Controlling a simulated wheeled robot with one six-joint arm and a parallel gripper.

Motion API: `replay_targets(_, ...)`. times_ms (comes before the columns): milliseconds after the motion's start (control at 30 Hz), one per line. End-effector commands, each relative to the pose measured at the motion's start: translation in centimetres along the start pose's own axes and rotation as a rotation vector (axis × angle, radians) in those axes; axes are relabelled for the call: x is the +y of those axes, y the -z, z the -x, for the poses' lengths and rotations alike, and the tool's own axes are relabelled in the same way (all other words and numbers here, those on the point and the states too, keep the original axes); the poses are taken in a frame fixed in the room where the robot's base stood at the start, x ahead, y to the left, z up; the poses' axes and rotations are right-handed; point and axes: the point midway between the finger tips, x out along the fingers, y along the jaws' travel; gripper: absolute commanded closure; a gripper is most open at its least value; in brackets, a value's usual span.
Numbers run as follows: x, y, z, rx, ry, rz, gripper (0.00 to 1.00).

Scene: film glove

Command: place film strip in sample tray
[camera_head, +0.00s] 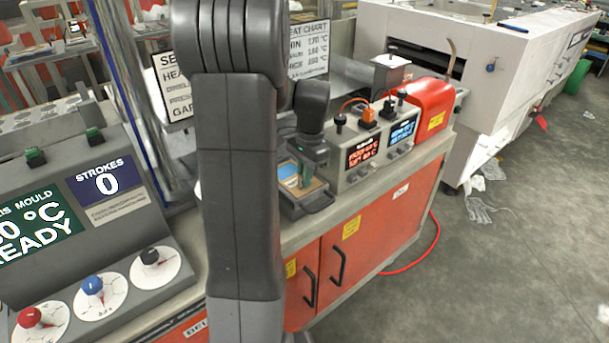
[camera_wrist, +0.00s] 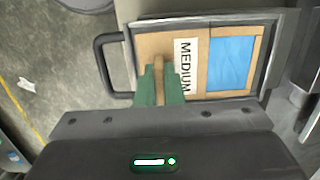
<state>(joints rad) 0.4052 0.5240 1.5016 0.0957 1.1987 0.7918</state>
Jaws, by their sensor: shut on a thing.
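The film strip (camera_wrist: 231,63) is a tan card with a blue window and a "MEDIUM" label, seen in the wrist view. The sample tray (camera_wrist: 272,52) is grey with a raised rim and a dark loop handle at left. The card lies within the tray's outline; I cannot tell whether it rests on the floor of the tray. My gripper (camera_wrist: 160,84) has green fingers shut on a narrow tan tab at the card's left part. In the head view, my gripper (camera_head: 307,155) is above the tray (camera_head: 317,202), and the blue window (camera_head: 288,172) shows partly.
The tray stands on a counter (camera_head: 345,205) above orange cabinets (camera_head: 345,255). A control box (camera_head: 365,155) with displays and a red unit (camera_head: 428,105) stand to its right. A mould console (camera_head: 75,210) is at left. The floor (camera_head: 500,260) at right is mostly open.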

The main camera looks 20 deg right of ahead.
Motion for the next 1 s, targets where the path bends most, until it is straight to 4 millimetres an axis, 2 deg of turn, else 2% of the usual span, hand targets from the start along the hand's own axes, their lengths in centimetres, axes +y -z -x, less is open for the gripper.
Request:
replay_targets(33,0.0,0.0,-0.1,0.000,0.000,0.000,0.87)
replay_targets(100,0.0,0.0,0.0,0.000,0.000,0.000,0.73)
replay_targets(133,0.0,0.0,0.0,0.000,0.000,0.000,0.71)
replay_targets(367,0.0,0.0,0.0,0.000,0.000,0.000,0.71)
replay_targets(500,0.0,0.0,0.7,0.001,0.001,0.000,0.71)
replay_targets(633,-0.1,0.1,2.7,0.003,0.003,0.000,0.71)
replay_targets(900,-0.1,0.1,8.6,0.003,0.004,0.000,0.71)
replay_targets(1000,-0.1,0.0,10.3,0.001,0.002,0.000,0.71)
